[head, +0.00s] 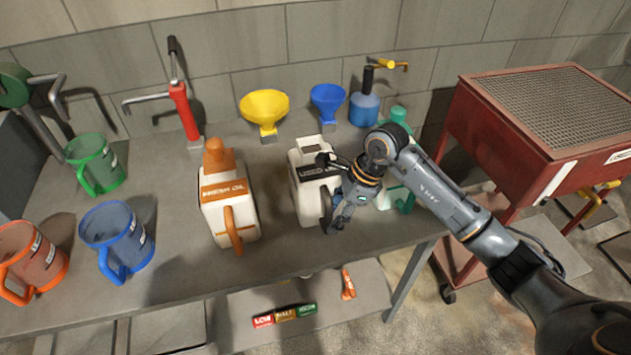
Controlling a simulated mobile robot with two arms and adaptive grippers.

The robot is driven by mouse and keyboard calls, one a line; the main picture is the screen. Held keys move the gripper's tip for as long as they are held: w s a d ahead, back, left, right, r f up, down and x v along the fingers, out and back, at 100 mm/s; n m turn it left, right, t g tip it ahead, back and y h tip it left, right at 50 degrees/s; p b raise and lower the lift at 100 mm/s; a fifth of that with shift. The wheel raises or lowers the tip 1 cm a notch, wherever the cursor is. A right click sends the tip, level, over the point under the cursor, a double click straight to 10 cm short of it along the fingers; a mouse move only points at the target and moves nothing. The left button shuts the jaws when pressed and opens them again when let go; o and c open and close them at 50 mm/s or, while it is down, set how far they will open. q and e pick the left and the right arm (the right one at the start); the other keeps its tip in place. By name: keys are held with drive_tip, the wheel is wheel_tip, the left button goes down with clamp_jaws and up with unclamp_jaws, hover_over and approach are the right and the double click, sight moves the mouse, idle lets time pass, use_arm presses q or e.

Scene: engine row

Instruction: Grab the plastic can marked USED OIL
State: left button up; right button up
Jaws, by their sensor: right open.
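The white plastic can marked USED OIL (305,203) stands upright on the grey workbench near its right part, with a black label band and a white handle on top. My right gripper (328,190) is open at the can's right front side and covers part of its label and right side. I cannot tell whether the fingers touch the can or reach around its dark front handle. My left gripper is not in view.
A white can with an orange cap marked FRESH OIL (215,208) stands to the left. A green-capped can (405,190) is partly behind my right arm. Yellow (264,108) and blue (328,100) funnels stand behind. Several jugs sit at left; a red parts washer (540,130) is at right.

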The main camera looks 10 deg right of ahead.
sight(328, 222)
drive_tip(key=shift+p+x, duration=0.35)
drive_tip(key=shift+x, duration=1.3)
drive_tip(key=shift+a, duration=0.1)
drive_tip(key=shift+c, duration=0.2)
clamp_jaws()
drive_tip(key=shift+r, duration=0.1)
